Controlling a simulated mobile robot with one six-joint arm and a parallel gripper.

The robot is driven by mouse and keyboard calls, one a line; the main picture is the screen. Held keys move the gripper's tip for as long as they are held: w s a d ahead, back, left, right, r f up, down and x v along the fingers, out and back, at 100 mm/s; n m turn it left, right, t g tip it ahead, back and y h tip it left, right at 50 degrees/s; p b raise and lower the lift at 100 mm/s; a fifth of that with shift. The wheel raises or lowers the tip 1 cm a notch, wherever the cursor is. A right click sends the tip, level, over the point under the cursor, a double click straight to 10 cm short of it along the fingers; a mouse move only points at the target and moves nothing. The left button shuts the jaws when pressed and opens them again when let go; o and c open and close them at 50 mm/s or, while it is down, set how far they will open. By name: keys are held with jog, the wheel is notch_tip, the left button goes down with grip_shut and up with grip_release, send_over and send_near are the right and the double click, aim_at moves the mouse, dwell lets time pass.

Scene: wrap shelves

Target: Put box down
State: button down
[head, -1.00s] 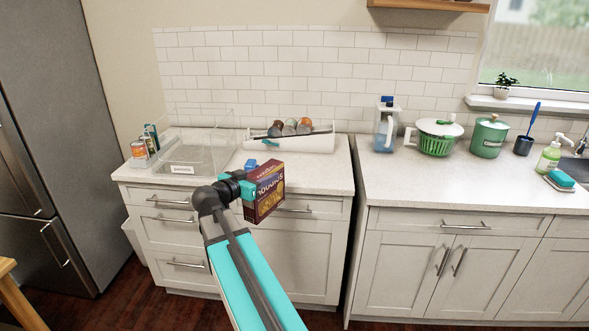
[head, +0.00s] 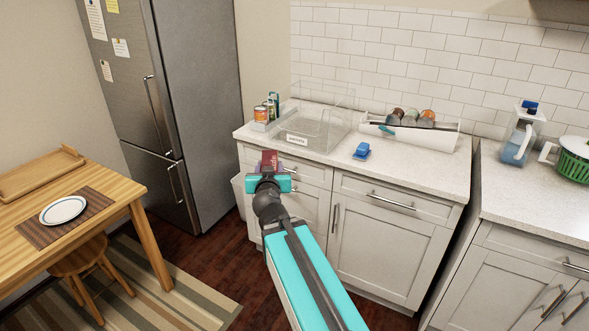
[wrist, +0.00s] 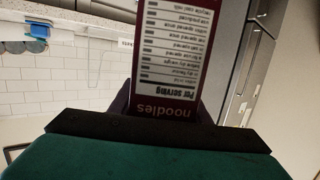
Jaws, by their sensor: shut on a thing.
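My gripper (head: 269,172) is shut on a dark red noodles box (head: 269,157) and holds it in the air in front of the left counter's drawers. In the head view the gripper hides most of the box. In the wrist view the box (wrist: 176,60) stands up between the dark fingers, its nutrition panel and the word "noodles" facing the camera. The fingertips are hidden behind the box.
A clear labelled bin (head: 312,128) stands on the counter (head: 340,162), beside small cans (head: 262,113). A blue object (head: 361,151) and a white rack (head: 430,138) are to the right. A wooden table (head: 100,188) with a plate (head: 63,210) is at left.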

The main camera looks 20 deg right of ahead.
jog(key=a+r+n+y, duration=0.3)
jog(key=a+r+y, duration=0.2)
jog(key=a+r, duration=0.2)
jog(key=shift+w+a+r+n+t, duration=0.25)
jog(key=shift+w+a+n+t, duration=0.05)
jog(key=shift+w+n+t, duration=0.1)
jog(key=shift+a, duration=0.1)
dwell(0.6)
